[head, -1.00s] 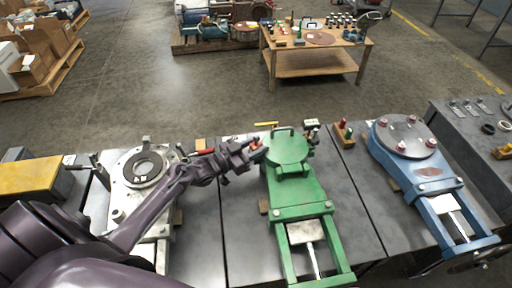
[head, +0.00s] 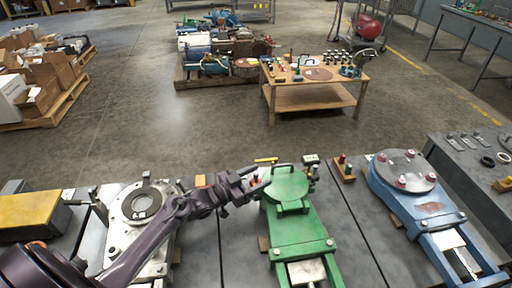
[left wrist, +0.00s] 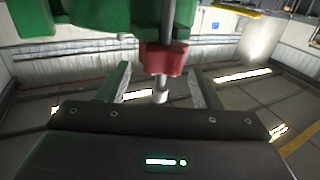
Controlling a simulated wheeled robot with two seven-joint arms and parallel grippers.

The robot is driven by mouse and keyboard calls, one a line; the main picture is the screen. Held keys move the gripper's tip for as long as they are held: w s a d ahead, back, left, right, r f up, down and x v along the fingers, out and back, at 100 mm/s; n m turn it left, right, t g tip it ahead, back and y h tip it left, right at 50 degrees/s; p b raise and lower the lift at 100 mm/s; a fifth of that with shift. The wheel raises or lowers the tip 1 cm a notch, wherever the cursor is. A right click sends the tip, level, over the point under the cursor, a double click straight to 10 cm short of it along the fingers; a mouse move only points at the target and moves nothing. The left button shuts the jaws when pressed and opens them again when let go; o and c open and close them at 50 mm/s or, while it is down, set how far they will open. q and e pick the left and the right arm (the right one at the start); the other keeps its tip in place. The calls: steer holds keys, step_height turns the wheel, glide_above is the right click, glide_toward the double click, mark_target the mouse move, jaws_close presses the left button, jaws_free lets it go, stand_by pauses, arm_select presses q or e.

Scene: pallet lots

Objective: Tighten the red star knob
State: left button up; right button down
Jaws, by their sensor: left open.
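The red star knob (left wrist: 163,60) is in the left wrist view, at the upper middle, on a grey shaft below green metal. My left gripper (left wrist: 160,78) is open, with one finger on each side of the knob's line; the knob is at about fingertip level. I cannot tell whether either finger touches it. In the head view, my left gripper (head: 257,184) is at the left side of the green valve (head: 290,184), near its round top. The knob is mostly hidden there by the gripper. My right gripper is not in view.
A blue valve (head: 428,202) stands to the right, and a pale metal plate with a ring (head: 142,202) to the left. A yellow box (head: 30,211) is at far left.

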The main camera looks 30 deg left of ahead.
arm_select(q)
step_height(320, 180, up, 17)
steer(key=shift+r+p, duration=0.2)
steer(key=shift+p, duration=0.2)
